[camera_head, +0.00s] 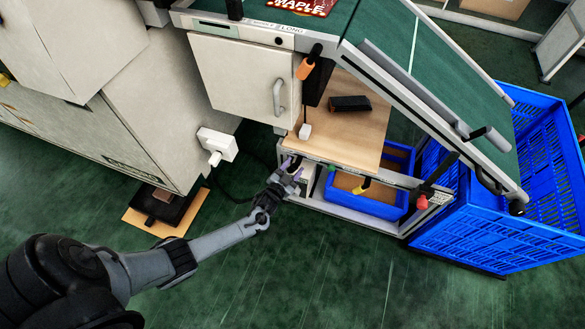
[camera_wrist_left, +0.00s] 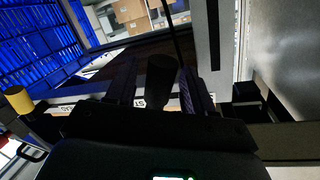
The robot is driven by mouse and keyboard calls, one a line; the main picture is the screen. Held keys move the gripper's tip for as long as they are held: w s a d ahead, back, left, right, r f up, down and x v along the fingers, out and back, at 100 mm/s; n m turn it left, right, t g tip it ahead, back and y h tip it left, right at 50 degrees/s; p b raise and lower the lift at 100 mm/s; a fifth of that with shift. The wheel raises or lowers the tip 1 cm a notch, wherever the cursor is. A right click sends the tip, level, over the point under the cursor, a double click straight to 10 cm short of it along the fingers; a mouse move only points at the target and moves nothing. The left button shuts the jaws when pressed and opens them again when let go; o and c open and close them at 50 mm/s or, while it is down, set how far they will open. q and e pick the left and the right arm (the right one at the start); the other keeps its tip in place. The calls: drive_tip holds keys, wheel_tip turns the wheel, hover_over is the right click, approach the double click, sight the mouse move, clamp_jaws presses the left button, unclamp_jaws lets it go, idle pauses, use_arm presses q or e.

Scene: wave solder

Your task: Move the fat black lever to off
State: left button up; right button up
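My left gripper (camera_head: 292,168) reaches from the left to the front left corner of the metal frame under the conveyor. Its two fingers look apart. In the left wrist view a thick, dark, rounded shape (camera_wrist_left: 161,78), which looks like the fat black lever, stands between the fingers of the left gripper (camera_wrist_left: 163,92). The picture is too dark to tell whether they touch it. In the head view the gripper covers this spot, so the lever's position cannot be read there. My right gripper is not in view.
A black block (camera_head: 350,103) lies on the wooden shelf (camera_head: 345,137). An orange handle (camera_head: 305,68) and a red knob (camera_head: 422,202) stick out of the frame. Blue bins (camera_head: 365,203) sit below, and a large blue crate (camera_head: 500,235) stands at right. Floor in front is clear.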

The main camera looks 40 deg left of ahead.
use_arm(q)
drive_tip(key=p+v, duration=0.5)
drive_tip(key=v, duration=0.5)
drive_tip(key=shift+s, duration=0.4)
drive_tip(key=shift+r, duration=0.1)
